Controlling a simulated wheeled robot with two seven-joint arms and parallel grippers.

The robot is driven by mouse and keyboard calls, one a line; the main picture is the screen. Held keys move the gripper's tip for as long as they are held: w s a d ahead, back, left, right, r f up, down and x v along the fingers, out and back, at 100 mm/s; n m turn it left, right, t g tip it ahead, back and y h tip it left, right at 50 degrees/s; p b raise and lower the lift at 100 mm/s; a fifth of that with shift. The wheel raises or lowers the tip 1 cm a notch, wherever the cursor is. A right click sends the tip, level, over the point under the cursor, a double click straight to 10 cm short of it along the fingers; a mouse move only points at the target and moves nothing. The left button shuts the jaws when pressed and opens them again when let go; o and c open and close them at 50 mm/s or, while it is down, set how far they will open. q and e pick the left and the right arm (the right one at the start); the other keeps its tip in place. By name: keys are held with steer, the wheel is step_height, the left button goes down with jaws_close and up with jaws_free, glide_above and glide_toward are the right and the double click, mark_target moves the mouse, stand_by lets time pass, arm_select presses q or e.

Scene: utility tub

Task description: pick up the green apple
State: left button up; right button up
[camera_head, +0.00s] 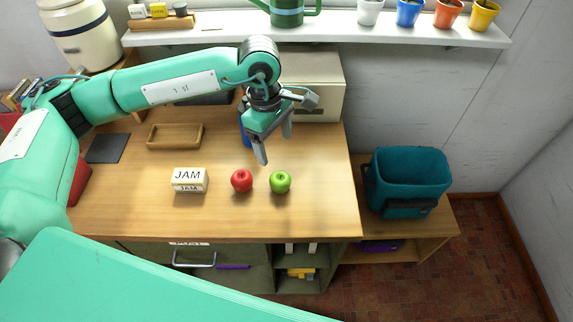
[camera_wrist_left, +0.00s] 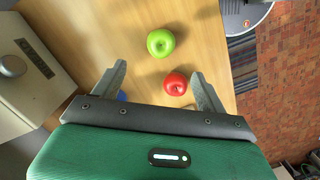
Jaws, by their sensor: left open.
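The green apple (camera_head: 280,182) sits on the wooden counter, just right of a red apple (camera_head: 241,181). In the left wrist view the green apple (camera_wrist_left: 160,43) lies beyond my fingertips, and the red apple (camera_wrist_left: 175,83) shows between the fingers near the right one. My left gripper (camera_head: 275,145) is open and empty, pointing down above the counter, behind and above the apples. It also shows in the left wrist view (camera_wrist_left: 158,78). My right gripper is not in view.
A JAM box (camera_head: 189,180) stands left of the red apple. A blue item (camera_head: 245,131) is partly hidden behind my left gripper. A cream box (camera_head: 318,86) stands at the back. A wooden tray (camera_head: 175,137) lies left. A teal tub (camera_head: 407,182) stands right, on a lower bench.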

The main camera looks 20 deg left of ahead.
mark_target(280, 177)
arm_select(q)
steer(key=f, duration=0.2)
steer(key=f+p, duration=0.1)
steer(key=f, duration=0.2)
steer(key=f+p, duration=0.1)
steer(key=f, duration=0.1)
steer(key=shift+s+d+f, duration=0.15)
steer(key=shift+d, duration=0.25)
steer(key=shift+f, duration=0.35)
steer(key=shift+s+d+f+p, duration=0.1)
steer(key=shift+s+f+p, duration=0.05)
steer(key=shift+f+p, duration=0.8)
step_height(280, 177, down, 3)
steer(key=shift+s+d+p, duration=0.1)
steer(key=shift+d+p, duration=0.05)
steer(key=shift+p, duration=0.65)
steer(key=shift+f, duration=0.3)
steer(key=c, duration=0.9)
steer(key=shift+c, duration=1.1)
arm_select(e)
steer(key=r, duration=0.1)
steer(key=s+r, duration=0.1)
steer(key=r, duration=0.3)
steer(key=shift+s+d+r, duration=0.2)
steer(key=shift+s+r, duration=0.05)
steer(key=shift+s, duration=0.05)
arm_select(q)
steer(key=shift+r, duration=0.1)
